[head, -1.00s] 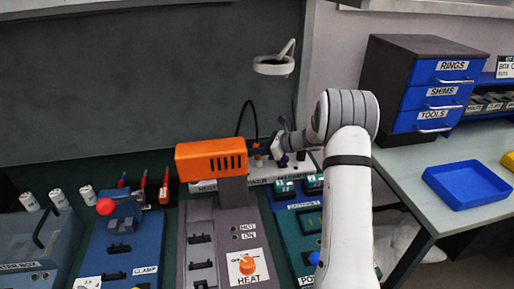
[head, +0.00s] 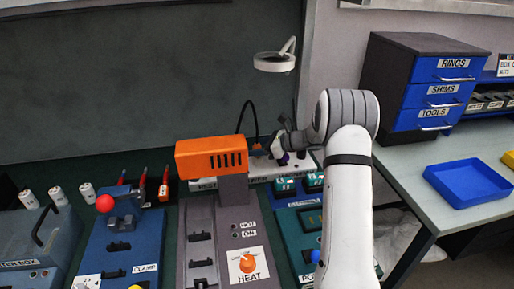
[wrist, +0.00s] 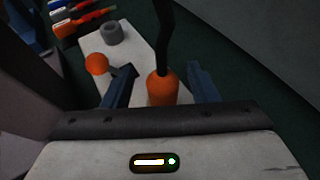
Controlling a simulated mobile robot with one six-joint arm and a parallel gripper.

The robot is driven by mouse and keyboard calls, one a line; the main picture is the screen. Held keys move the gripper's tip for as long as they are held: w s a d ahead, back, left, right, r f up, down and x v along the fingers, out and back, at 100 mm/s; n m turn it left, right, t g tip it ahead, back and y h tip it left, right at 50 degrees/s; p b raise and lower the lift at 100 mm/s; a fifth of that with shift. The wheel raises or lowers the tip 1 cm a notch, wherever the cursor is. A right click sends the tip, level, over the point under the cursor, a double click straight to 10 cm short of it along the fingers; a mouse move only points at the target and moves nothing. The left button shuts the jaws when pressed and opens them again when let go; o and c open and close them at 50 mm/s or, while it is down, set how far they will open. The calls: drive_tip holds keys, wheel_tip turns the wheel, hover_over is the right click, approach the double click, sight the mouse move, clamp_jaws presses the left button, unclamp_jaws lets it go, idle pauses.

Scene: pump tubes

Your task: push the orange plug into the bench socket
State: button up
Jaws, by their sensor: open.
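The orange plug (wrist: 162,88) stands between the two fingers of my gripper (wrist: 161,72) in the wrist view, with a black cable rising from its top. The fingers are open, with a visible gap on each side of the plug. In the head view the plug (head: 257,146) is small, beside my gripper (head: 277,147) at the back of the bench. The white power unit (wrist: 136,41) lies below the plug; it also shows in the head view (head: 262,176). A grey ring (wrist: 112,33) stands on it. The plug's lower end is hidden, so I cannot tell how it sits.
An orange ball (wrist: 97,64) with a dark arm is left of the plug. The orange-topped heat station (head: 211,158) stands in front of the power unit. Red-handled tools (head: 164,185) are to the left. A blue tray (head: 466,184) lies on the right table.

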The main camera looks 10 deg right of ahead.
drive_tip(key=v, duration=0.7)
drive_tip(key=shift+s+d+r, duration=0.1)
drive_tip(key=shift+s+d, duration=0.1)
drive_tip(key=shift+d, duration=0.15)
